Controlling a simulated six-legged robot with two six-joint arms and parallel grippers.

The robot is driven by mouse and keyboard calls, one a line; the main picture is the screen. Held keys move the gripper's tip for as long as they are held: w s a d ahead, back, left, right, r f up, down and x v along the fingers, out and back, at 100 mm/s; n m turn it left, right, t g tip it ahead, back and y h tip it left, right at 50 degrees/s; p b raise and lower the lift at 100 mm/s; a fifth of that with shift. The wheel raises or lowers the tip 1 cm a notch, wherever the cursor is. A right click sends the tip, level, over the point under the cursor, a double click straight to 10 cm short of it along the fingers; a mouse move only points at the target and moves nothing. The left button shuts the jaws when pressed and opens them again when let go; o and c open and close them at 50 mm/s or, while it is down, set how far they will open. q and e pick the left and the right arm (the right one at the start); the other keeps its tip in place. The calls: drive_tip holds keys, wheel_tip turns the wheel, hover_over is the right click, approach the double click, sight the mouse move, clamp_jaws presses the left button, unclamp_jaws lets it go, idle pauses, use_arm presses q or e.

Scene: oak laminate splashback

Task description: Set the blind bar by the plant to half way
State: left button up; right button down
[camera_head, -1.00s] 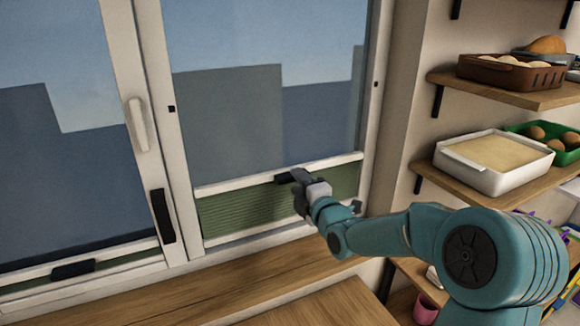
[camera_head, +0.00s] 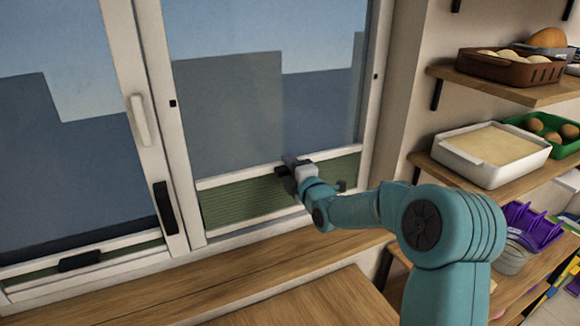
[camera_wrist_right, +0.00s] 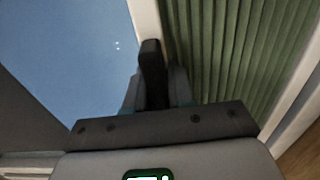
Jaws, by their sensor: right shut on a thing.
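In the head view, a white blind bar (camera_head: 235,178) crosses the right window pane low down, with green pleated blind (camera_head: 240,204) below it. My right gripper (camera_head: 291,170) is at this bar, shut on its dark handle. The right wrist view shows the black handle (camera_wrist_right: 151,60) between the two fingers (camera_wrist_right: 156,90), beside the white bar (camera_wrist_right: 146,20). A second blind bar (camera_head: 130,243) with a black handle (camera_head: 80,262) sits near the bottom of the left pane. No plant shows. My left gripper is not in view.
A pale window handle (camera_head: 138,118) and a dark upright handle (camera_head: 163,207) are on the frame between the panes. A wooden sill (camera_head: 200,270) lies below. Shelves at the right hold a white tray (camera_head: 493,180), a brown basket (camera_head: 510,68) and a purple rack (camera_head: 535,225).

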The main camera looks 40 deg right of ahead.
sight(283, 84)
wheel_tip(283, 84, up, 11)
drive_tip(key=shift+f, duration=0.15)
wheel_tip(283, 84, up, 10)
drive_tip(key=shift+r+p, duration=0.1)
drive_tip(key=shift+p, duration=1.1)
drive_tip(key=c, duration=1.1)
unclamp_jaws()
drive_tip(key=shift+w, duration=0.1)
drive_tip(key=b+v, duration=0.3)
drive_tip(key=v, duration=1.3)
drive_tip(key=shift+b, duration=0.35)
